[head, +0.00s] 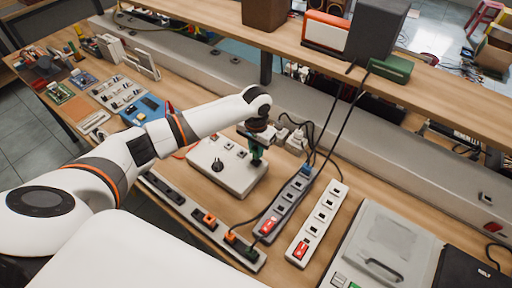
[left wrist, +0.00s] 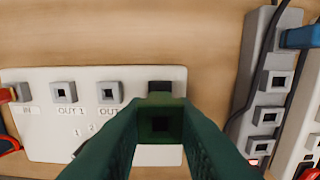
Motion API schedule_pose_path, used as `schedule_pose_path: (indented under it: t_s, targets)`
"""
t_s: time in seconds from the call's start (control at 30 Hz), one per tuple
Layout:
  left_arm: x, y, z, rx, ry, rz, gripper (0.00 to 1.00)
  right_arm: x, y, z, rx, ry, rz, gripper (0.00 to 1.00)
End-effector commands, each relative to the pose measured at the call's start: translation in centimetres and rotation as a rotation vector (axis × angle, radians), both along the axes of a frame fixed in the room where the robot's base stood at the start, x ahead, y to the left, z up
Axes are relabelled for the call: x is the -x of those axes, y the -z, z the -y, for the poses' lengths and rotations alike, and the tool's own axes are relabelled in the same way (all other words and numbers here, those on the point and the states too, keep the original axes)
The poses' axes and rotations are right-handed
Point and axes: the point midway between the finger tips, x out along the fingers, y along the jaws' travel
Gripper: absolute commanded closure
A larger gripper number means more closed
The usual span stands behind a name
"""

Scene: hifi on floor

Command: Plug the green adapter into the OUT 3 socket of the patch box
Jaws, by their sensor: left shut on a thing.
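The white patch box (head: 236,184) lies on the workbench below my left arm, with small square sockets along its far edge and a black knob. In the left wrist view its panel (left wrist: 50,130) reads IN, OUT 1 and OUT. My left gripper (head: 257,150) points down over the box's right end. It is shut on the green adapter (left wrist: 161,122), whose square hole faces the camera between the dark green fingers. The adapter is at the rightmost socket (left wrist: 160,88), which it partly covers along with its label. I cannot tell whether it is seated. My right gripper is out of view.
A grey power strip (head: 287,203) and a white one (head: 317,222) lie right of the box, with black cables nearby. A rail (head: 178,208) with orange and green adapters lies in front. A grey case (head: 385,240) is at right. A shelf (head: 350,68) runs behind.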

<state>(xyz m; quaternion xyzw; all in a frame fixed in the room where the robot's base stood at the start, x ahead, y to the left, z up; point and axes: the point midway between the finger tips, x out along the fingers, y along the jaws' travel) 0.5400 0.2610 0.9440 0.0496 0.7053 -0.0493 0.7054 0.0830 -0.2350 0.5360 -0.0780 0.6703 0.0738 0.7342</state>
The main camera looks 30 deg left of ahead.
Motion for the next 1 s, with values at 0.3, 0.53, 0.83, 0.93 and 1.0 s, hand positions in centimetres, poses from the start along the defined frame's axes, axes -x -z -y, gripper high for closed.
schedule_pose_path:
  t_s: [0.3, 0.53, 0.83, 0.93, 1.0]
  targets:
    - [0.0, 0.4, 0.0, 0.0, 0.0, 0.0, 0.97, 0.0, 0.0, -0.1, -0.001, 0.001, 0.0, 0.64]
    - [0.0, 0.7, 0.0, 0.0, 0.0, 0.0, 0.97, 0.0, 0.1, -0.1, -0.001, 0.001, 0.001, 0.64]
    - [0.0, 1.0, 0.0, 0.001, 0.0, 0.0, 0.97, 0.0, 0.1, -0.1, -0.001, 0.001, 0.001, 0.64]
    - [0.0, 1.2, 0.0, 0.001, 0.0, 0.0, 0.97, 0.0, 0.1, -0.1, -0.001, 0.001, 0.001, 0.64]
    - [0.0, 1.2, 0.0, 0.001, 0.0, 0.0, 0.97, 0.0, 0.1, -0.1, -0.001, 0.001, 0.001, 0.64]
